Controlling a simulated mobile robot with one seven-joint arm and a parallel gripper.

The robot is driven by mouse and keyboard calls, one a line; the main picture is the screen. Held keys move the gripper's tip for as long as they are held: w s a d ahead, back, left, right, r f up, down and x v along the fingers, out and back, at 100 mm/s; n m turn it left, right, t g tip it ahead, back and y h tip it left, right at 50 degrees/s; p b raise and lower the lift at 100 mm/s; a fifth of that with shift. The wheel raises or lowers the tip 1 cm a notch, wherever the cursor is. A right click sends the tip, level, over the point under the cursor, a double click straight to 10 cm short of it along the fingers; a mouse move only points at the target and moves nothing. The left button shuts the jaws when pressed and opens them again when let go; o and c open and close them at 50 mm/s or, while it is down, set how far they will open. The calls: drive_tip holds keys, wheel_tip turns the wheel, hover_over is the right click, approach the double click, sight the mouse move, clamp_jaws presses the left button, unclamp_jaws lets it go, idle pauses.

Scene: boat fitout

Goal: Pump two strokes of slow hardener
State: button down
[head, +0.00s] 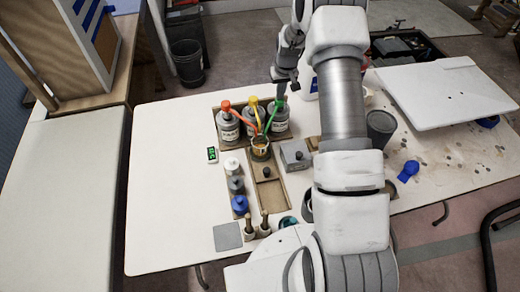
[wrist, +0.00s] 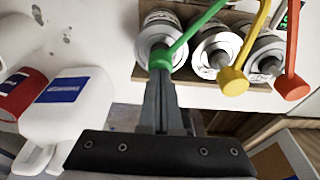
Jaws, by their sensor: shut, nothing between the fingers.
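The spouts reach toward a cup (head: 260,149) with amber contents. My gripper (head: 284,84) is shut and empty, above the green pump. In the wrist view the fingertips (wrist: 161,75) point at the green pump's head (wrist: 160,59); I cannot tell if they touch it.
A white jug (wrist: 72,105) stands beside my gripper. Small bottles, including a blue-capped one (head: 240,204), stand in front of the rack. A grey box (head: 295,154), a dark cup (head: 380,127) and a white panel (head: 452,90) lie right. The table's left side is clear.

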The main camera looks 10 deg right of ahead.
drive_tip(key=shift+w+p+v, duration=0.2)
drive_tip(key=shift+p+v, duration=0.15)
drive_tip(key=shift+v, duration=0.6)
drive_tip(key=shift+w+p+v, duration=0.2)
drive_tip(key=shift+p+v, duration=0.15)
drive_tip(key=shift+v, duration=0.6)
drive_tip(key=shift+f, duration=0.1)
drive_tip(key=shift+s+b+x, duration=0.2)
drive_tip(key=shift+b+x, duration=0.65)
drive_tip(key=shift+x, duration=0.05)
drive_tip(key=shift+s+b+x, duration=0.2)
drive_tip(key=shift+b+x, duration=0.65)
drive_tip(key=shift+x, duration=0.05)
drive_tip(key=shift+w+p+v, duration=0.2)
drive_tip(key=shift+p+v, duration=0.25)
drive_tip(key=shift+v, duration=0.55)
drive_tip(key=shift+w+p+v, duration=0.2)
drive_tip(key=shift+p+v, duration=0.25)
drive_tip(key=shift+v, duration=0.5)
drive_tip(key=shift+w, duration=0.1)
drive_tip(key=shift+w+p+v, duration=0.15)
drive_tip(key=shift+p+v, duration=0.2)
drive_tip(key=shift+v, duration=0.45)
drive_tip(key=shift+w+p+v, duration=0.15)
drive_tip(key=shift+p+v, duration=0.2)
drive_tip(key=shift+v, duration=0.4)
